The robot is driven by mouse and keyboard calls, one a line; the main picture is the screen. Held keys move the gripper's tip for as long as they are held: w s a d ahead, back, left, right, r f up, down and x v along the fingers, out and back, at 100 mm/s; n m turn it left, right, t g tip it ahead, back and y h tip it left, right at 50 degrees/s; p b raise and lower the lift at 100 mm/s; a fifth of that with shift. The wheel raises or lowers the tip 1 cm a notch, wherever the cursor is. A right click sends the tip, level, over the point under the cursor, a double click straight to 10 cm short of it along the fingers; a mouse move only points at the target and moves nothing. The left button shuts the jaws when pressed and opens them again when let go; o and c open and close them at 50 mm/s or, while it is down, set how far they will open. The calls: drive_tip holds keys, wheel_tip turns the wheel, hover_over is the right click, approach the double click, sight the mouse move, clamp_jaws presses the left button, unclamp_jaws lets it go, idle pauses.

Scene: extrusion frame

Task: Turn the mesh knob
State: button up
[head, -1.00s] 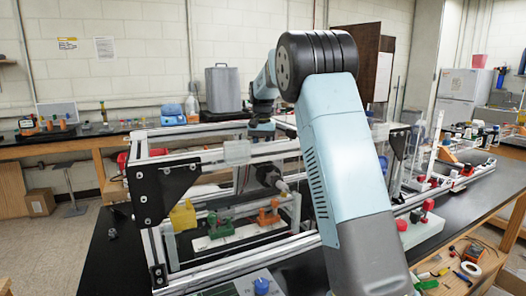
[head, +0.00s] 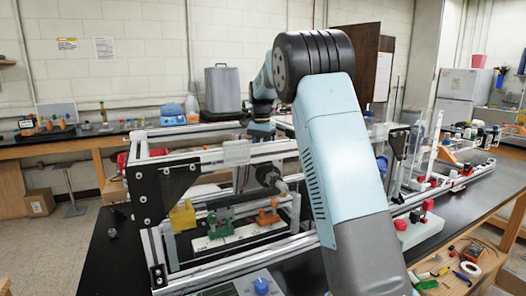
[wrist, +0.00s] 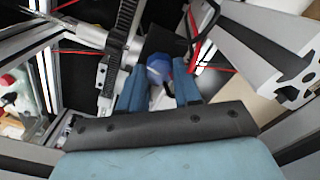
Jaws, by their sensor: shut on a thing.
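A blue knob (wrist: 158,68) with a paler part shows between the fingertips in the wrist view. I take it to be the mesh knob; its markings and angle cannot be read. My gripper (wrist: 160,78) has one blue finger on each side of the knob and is shut on it. The fingers hide its sides. A black toothed rack (wrist: 122,30) runs just left of the knob. In the head view the wrist end of my arm reaches down over the extrusion frame (head: 220,157), and the fingertips and knob cannot be made out there.
Aluminium extrusion (wrist: 268,52) stands close on the gripper's right in the wrist view. Red wires (wrist: 198,58) pass nearby. In the head view, yellow (head: 182,215), green (head: 220,222) and orange (head: 268,213) parts sit inside the frame. A black bench surface lies around it.

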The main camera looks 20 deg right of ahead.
drive_tip(key=shift+a+r, duration=0.1)
drive_tip(key=o, duration=1.1)
drive_tip(key=shift+c, duration=0.2)
wheel_tip(320, 180, up, 14)
drive_tip(key=shift+f, duration=0.25)
